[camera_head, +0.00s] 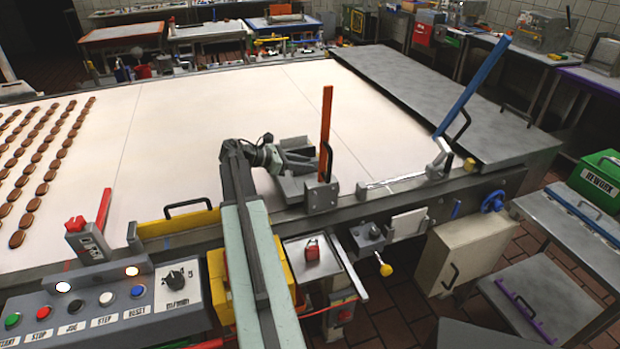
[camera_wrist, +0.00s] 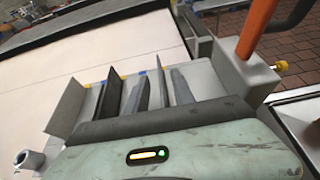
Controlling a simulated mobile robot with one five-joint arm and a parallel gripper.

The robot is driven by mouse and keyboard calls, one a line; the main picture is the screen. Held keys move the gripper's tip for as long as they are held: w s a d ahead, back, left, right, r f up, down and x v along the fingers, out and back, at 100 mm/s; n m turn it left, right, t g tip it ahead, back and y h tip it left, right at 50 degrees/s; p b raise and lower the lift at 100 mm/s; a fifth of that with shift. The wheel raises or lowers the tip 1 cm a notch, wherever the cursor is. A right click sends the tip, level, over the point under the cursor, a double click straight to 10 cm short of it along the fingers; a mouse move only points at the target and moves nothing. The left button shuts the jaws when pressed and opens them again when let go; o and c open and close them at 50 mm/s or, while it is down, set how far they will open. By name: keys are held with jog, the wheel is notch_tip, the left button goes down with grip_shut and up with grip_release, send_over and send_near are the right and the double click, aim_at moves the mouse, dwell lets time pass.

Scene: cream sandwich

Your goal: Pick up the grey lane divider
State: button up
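My gripper (camera_head: 300,165) is at the near edge of the cream belt, just left of an upright orange bar (camera_head: 326,120). In the wrist view my gripper (camera_wrist: 140,95) shows several upright grey plates in front of its pale green body. I cannot tell which plates are fingers and whether one is the grey lane divider. The orange bar also shows in the wrist view (camera_wrist: 255,30), right of the plates, on a grey mount (camera_wrist: 240,75). In the head view, no separate grey lane divider can be told apart for certain.
Rows of brown biscuits (camera_head: 40,165) lie on the belt (camera_head: 220,120) at left. A tilted blue bar (camera_head: 475,85) stands at right, and a red bar (camera_head: 104,208) at left. A control panel (camera_head: 110,305) is in front. The middle of the belt is clear.

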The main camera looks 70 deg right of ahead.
jog(key=b+x, duration=0.1)
jog(key=x, duration=0.3)
jog(key=shift+s+a+f, duration=0.1)
grip_shut()
dwell(1.2)
